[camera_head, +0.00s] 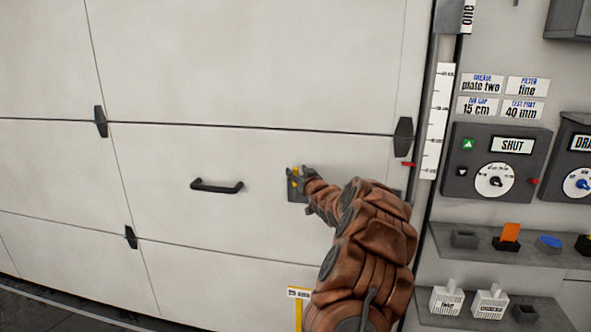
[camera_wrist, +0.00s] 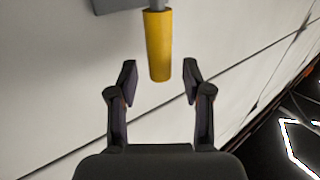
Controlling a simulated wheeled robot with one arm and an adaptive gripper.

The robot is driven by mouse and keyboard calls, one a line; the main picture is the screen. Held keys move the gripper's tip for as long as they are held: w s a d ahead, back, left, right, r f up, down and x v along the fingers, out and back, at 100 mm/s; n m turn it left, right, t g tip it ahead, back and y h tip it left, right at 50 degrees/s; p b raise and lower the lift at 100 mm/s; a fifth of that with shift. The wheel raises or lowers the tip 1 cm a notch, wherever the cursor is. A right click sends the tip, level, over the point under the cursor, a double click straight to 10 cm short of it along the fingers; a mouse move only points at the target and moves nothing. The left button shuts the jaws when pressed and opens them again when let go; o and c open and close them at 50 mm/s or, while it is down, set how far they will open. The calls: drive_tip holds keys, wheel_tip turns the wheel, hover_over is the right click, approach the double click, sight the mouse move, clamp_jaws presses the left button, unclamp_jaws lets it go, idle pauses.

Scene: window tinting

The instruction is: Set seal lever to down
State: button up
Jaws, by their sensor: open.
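The seal lever shows in the wrist view as a yellow handle (camera_wrist: 158,45) on a grey stem, below the edge of a grey plate (camera_wrist: 116,5). In the head view a bit of the yellow handle (camera_head: 294,179) shows at the grey plate (camera_head: 296,196) on the white door, partly hidden by my gripper. My gripper (camera_wrist: 158,80) is open, with one finger on each side of the handle's free end. A gap shows between the handle and each finger. My gripper (camera_head: 298,174) also shows at the plate in the head view.
The white panelled door (camera_head: 230,70) has a black handle (camera_head: 217,186) left of my gripper. A yellow-stemmed sign (camera_head: 299,294) stands low by my arm. Right of the door are a control box (camera_head: 496,162) reading SHUT and shelves (camera_head: 505,246) with small items.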

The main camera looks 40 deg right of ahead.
drive_tip(key=shift+x, duration=1)
drive_tip(key=shift+f, duration=0.1)
clamp_jaws()
